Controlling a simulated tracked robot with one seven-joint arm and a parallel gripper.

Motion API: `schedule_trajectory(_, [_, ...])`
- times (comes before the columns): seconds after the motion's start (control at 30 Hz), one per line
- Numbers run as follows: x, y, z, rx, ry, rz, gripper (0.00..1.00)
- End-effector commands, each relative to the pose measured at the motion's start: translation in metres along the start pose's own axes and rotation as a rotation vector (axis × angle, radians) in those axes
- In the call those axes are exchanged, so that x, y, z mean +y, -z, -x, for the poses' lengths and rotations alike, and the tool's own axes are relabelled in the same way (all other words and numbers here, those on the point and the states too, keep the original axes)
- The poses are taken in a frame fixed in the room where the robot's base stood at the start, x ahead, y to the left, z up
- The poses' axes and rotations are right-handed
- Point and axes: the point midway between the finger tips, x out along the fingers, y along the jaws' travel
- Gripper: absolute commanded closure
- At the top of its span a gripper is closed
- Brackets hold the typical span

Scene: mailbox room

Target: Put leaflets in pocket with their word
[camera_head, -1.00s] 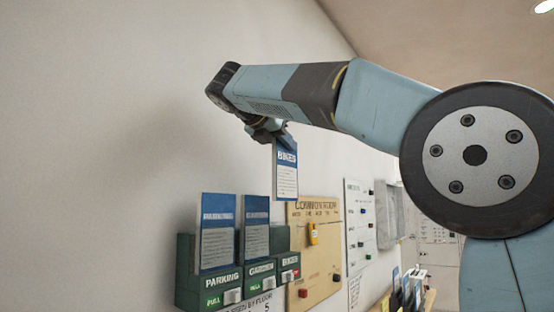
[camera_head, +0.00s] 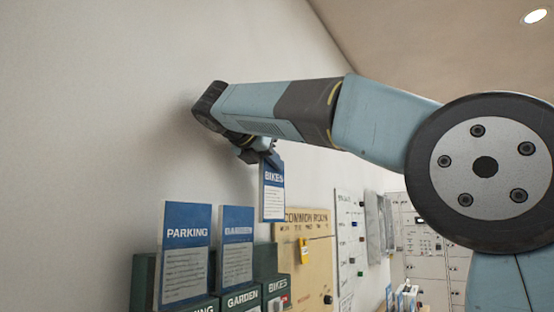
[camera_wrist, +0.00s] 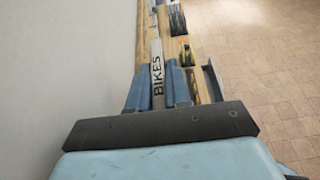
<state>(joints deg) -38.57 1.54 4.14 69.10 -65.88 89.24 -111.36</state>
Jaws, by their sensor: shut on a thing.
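My gripper (camera_head: 268,160) is shut on the BIKES leaflet (camera_head: 272,195), a white card with a blue header. It hangs upright above the BIKES pocket (camera_head: 276,290), with its lower edge apart from the pocket. The PARKING leaflet (camera_head: 182,255) stands upright in the PARKING pocket (camera_head: 203,308). The GARDEN leaflet (camera_head: 235,250) stands in the GARDEN pocket (camera_head: 242,300). In the wrist view, a pale strip reading BIKES (camera_wrist: 157,82) lies between the blue fingers (camera_wrist: 158,92). The inside of the BIKES pocket is hidden.
A yellow COMMON ROOM board (camera_head: 312,255) and a whiteboard (camera_head: 349,235) hang farther along the wall. The pale wall (camera_head: 90,130) runs close along the left; tiled floor (camera_wrist: 260,70) is clear at the right.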

Motion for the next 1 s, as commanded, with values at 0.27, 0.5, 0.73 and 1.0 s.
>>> schedule_trajectory(0.27, [0.001,0.017,-0.005,0.000,-0.004,0.002,1.00])
schedule_trajectory(0.5, [0.001,0.032,-0.011,0.000,-0.003,0.003,1.00])
schedule_trajectory(0.73, [0.001,0.045,-0.017,0.000,-0.004,0.003,1.00])
schedule_trajectory(1.0, [0.001,0.059,-0.022,0.000,-0.003,0.003,1.00])
